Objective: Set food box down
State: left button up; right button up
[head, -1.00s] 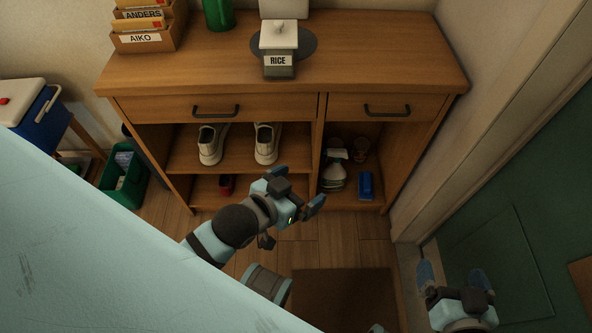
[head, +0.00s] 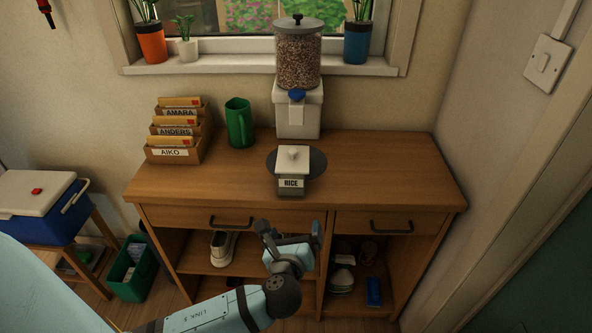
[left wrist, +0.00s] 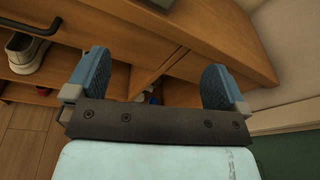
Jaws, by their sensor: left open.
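The food box labelled RICE (head: 292,184) is small and grey with a pale lid. My left gripper (head: 290,231) is open and empty in front of the cabinet, below the top and the box. Its two blue fingers stand wide apart in the left wrist view (left wrist: 156,70), with no box between them. My right gripper is out of view.
Behind the box stands a dispenser (head: 298,58) with a white base. A green mug (head: 239,123) and a letter sorter (head: 178,150) stand left on the cabinet top (head: 390,170). Open shelves below hold shoes (head: 223,249) and a blue item (head: 374,292). The top's right side is clear.

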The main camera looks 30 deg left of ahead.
aim_at(293, 184)
pick_arm(q)
jog(key=w+a+r+m, duration=0.1)
jog(key=w+a, duration=0.1)
jog(key=w+a+r+m+y, duration=0.1)
jog(key=w+a, duration=0.1)
jog(key=w, duration=0.1)
jog(key=w+a+r+y, duration=0.1)
jog(key=w+a+r, duration=0.1)
jog(key=w, duration=0.1)
jog(key=shift+w+m+t+b, duration=0.15)
jog(key=shift+m+t+b, duration=0.15)
jog(key=shift+m+t, duration=0.1)
jog(key=shift+a+b+x, duration=0.25)
jog(key=shift+b+x, duration=0.35)
jog(key=shift+x, duration=2.2)
jog(key=shift+s+f, duration=0.1)
jog(key=shift+s, duration=0.15)
jog(key=c, duration=1.1)
